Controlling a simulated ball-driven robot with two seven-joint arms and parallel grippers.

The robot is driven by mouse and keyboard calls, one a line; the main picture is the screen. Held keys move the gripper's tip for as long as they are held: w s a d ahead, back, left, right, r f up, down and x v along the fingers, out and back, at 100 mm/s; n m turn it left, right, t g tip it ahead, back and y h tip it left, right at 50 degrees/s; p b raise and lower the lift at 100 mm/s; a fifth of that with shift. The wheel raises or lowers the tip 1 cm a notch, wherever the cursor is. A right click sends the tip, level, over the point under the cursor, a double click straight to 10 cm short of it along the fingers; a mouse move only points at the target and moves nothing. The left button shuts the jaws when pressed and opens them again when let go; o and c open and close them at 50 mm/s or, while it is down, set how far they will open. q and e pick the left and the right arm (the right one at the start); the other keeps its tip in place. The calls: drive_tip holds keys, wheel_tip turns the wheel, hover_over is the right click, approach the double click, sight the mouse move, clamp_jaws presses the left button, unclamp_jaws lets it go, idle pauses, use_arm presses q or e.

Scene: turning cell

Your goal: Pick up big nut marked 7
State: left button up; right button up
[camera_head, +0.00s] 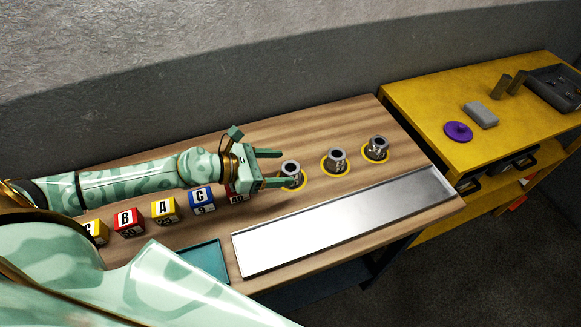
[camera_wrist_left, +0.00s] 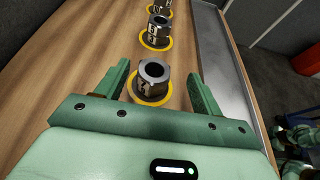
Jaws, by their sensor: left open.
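Three grey metal nuts stand in a row on the wooden table, each on a yellow ring. The nearest nut (camera_head: 291,170) stands between the open fingers of my left gripper (camera_head: 272,168). In the left wrist view this nut (camera_wrist_left: 152,76) sits just ahead of the left gripper (camera_wrist_left: 160,85), with a finger to each side and a gap to both.
A long metal tray (camera_head: 340,222) lies along the table's front. Several lettered blocks, including a blue one (camera_head: 202,200), stand in a row on the left, partly behind my arm. A teal tray (camera_head: 203,262) lies in front. A yellow cabinet (camera_head: 420,105) stands at the right.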

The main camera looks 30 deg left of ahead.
sight(290, 168)
use_arm(q)
drive_tip(key=x, duration=0.5)
drive_tip(key=shift+w+a+f, duration=0.2)
drive_tip(key=shift+a+f, duration=0.05)
drive_tip(key=shift+f, duration=0.05)
drive_tip(key=shift+s+f, duration=0.15)
drive_tip(key=c, duration=1.2)
